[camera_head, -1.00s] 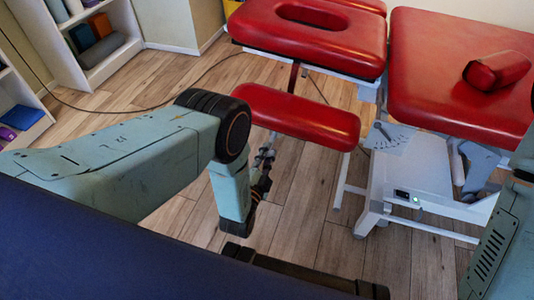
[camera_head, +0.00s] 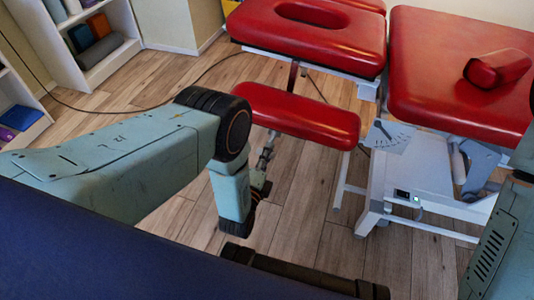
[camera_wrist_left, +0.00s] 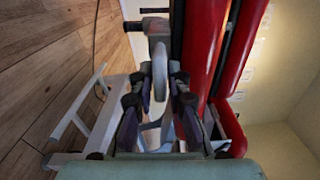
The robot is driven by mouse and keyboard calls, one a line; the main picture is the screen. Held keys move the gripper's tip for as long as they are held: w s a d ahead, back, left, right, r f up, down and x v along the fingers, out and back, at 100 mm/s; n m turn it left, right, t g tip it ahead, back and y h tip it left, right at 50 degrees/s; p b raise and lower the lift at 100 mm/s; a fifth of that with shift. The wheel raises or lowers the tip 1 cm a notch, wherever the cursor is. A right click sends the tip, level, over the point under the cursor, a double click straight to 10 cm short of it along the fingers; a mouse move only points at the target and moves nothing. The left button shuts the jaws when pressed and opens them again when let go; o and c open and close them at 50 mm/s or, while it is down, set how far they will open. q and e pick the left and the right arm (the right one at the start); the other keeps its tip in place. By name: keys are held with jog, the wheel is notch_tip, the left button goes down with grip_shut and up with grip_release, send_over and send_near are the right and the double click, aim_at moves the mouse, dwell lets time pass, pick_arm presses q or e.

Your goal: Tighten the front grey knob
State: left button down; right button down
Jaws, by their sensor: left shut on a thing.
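My left gripper (camera_head: 266,160) is beneath the front red pad of the treatment table, partly hidden by my own forearm and wrist in the head view. In the left wrist view my left gripper (camera_wrist_left: 159,85) has one dark finger on each side of a light grey rounded knob (camera_wrist_left: 160,72), seen nearly edge-on. The gripper is shut on this knob. The knob sits on a grey bracket below the red pad. In the head view I cannot make out the knob clearly. My right gripper is out of view.
The front red pad (camera_head: 298,116) hangs just above my left gripper. The larger red table section (camera_head: 455,95) and its white base (camera_head: 415,180) stand to the right. A dark cable (camera_head: 160,108) crosses the wooden floor. Open shelves stand at the far left.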

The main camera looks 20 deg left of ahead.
pick_arm(q)
jog(key=shift+s+f, duration=0.1)
dwell(0.4)
jog(key=c, duration=1.3)
grip_release()
jog(key=shift+c, duration=0.2)
jog(key=s, duration=0.7)
jog(key=shift+s, duration=0.25)
